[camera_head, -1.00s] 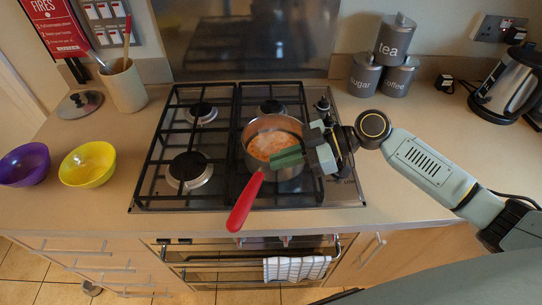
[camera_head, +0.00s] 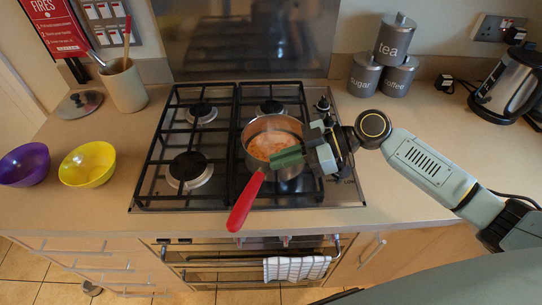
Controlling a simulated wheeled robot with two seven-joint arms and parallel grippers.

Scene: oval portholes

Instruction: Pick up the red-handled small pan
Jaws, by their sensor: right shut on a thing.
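The small pan (camera_head: 252,156) with the red handle (camera_head: 246,201) is on the front right burner area of the gas hob. It holds an orange-red food. Its handle points toward the front edge of the counter. My right gripper (camera_head: 284,158) reaches in from the right, its green fingers across the near side of the pan where the handle joins. It is shut on the pan; the exact contact is partly hidden by the fingers. I cannot tell whether the pan's base touches the grate. My left gripper is not in view.
The hob (camera_head: 150,199) has black grates around the pan. Purple (camera_head: 24,164) and yellow (camera_head: 88,164) bowls, a lid (camera_head: 79,104) and a utensil pot (camera_head: 125,88) stand left. Canisters (camera_head: 364,76) and a kettle (camera_head: 506,84) stand right. A towel (camera_head: 296,268) hangs on the oven rail.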

